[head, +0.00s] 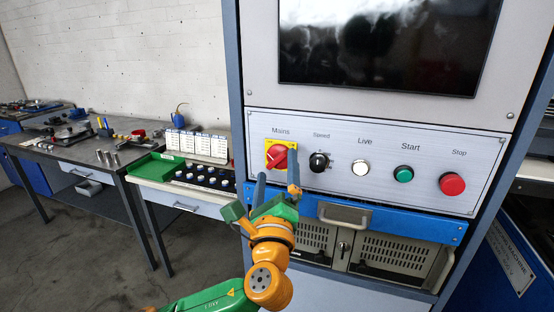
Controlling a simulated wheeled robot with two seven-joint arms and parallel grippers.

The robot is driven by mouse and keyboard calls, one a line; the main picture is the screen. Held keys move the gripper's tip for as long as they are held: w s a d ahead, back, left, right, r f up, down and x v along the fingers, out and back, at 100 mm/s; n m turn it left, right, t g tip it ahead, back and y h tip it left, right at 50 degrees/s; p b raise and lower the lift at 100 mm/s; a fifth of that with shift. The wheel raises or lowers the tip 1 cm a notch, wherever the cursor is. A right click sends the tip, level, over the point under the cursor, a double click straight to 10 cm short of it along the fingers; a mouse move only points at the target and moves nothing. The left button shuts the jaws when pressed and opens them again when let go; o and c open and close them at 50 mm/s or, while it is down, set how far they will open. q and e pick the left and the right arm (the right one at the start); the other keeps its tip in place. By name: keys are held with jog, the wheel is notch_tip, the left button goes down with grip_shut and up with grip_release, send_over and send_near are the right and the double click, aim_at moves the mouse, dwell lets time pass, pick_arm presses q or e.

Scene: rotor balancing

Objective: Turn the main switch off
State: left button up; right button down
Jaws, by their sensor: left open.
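The main switch (277,157) is a red rotary knob on a yellow plate under the label "Mains", at the left end of the control panel (330,190). My left gripper (276,180) is just below and in front of it, pointing up at the panel. Its two fingers stand apart, one to the left of and below the knob, the other below its right side. Nothing is between the fingers. I cannot tell whether a finger touches the knob. My right gripper is not in view.
Right of the switch are a black Speed knob (319,162), a white Live lamp (360,168), a green Start button (403,174) and a red Stop button (452,184). A drawer handle (344,214) juts out below. A dark screen (385,42) is above. Workbenches (100,150) stand left.

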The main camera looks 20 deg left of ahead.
pick_arm(q)
jog(key=shift+w+a+r, duration=0.15)
jog(key=shift+w+r, duration=0.1)
jog(key=shift+w, duration=0.3)
jog(key=shift+w+a+f, duration=0.1)
jog(key=shift+w+a, duration=0.1)
jog(key=shift+w, duration=0.1)
jog(key=shift+d, duration=0.1)
jog(key=c, duration=1.4)
